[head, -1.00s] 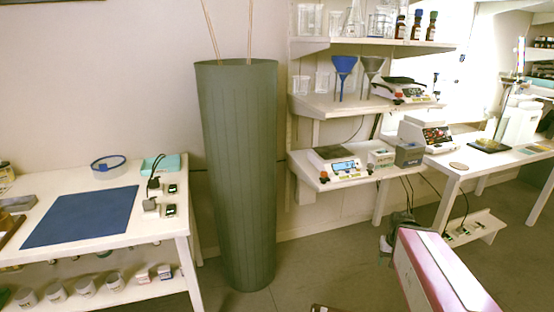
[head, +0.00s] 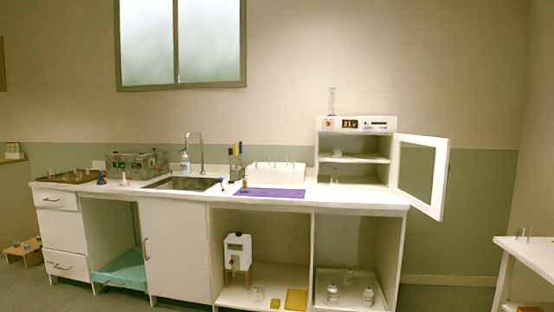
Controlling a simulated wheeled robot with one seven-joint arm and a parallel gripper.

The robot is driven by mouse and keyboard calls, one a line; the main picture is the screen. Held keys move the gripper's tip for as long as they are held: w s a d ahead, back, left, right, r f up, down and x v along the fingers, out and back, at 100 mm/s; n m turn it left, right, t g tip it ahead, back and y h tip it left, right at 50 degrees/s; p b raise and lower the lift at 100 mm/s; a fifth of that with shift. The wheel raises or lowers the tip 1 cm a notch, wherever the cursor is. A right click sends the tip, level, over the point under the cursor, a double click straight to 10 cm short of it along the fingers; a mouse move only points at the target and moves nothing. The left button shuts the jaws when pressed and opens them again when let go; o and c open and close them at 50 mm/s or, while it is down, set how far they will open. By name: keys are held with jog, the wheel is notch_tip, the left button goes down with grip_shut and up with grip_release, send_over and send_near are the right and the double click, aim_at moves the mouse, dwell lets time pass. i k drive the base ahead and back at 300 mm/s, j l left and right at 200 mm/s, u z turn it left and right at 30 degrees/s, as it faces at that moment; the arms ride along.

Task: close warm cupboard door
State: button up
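The warm cupboard (head: 356,124) is a white box with a small display, standing on the right end of the white counter. Its door (head: 444,180), a white frame with a glass pane, stands wide open, swung out to the right on the cupboard's right side. Inside are two levels with small glass items (head: 337,154), too small to make out well. A thin glass cylinder (head: 332,100) stands on its top. My gripper is not in view.
The counter (head: 230,200) holds a sink (head: 185,183), a purple mat (head: 270,192) and a white rack (head: 275,173). Open shelves lie below. A white table (head: 525,255) stands at the right edge. The floor between it and the counter looks clear.

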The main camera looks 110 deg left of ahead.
aim_at(442, 169)
jog(key=u, duration=3.35)
